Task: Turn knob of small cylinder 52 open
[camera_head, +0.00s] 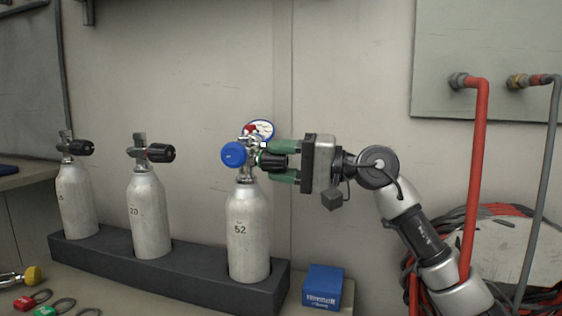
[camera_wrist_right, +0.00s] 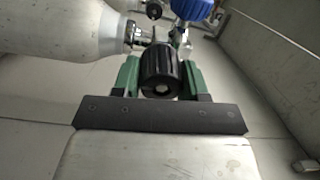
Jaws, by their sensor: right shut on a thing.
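Small cylinder 52 (camera_head: 249,233) stands upright at the right end of the dark rack in the head view. Its black knob (camera_head: 273,161) points right from the valve. A blue round fitting (camera_head: 233,154) and a gauge (camera_head: 260,129) sit at the valve. My right gripper (camera_head: 281,161) comes from the right, with green fingers above and below the knob, shut on it. In the right wrist view the knob (camera_wrist_right: 160,70) lies between the two green fingers, and the cylinder (camera_wrist_right: 62,27) shows at upper left. My left gripper is not in view.
Cylinder 20 (camera_head: 149,215) and another cylinder (camera_head: 76,203) stand to the left in the dark rack (camera_head: 190,278). A blue box (camera_head: 322,288) lies right of the rack. A red pipe (camera_head: 475,180) and coiled hoses (camera_head: 545,295) are at the right, near my arm.

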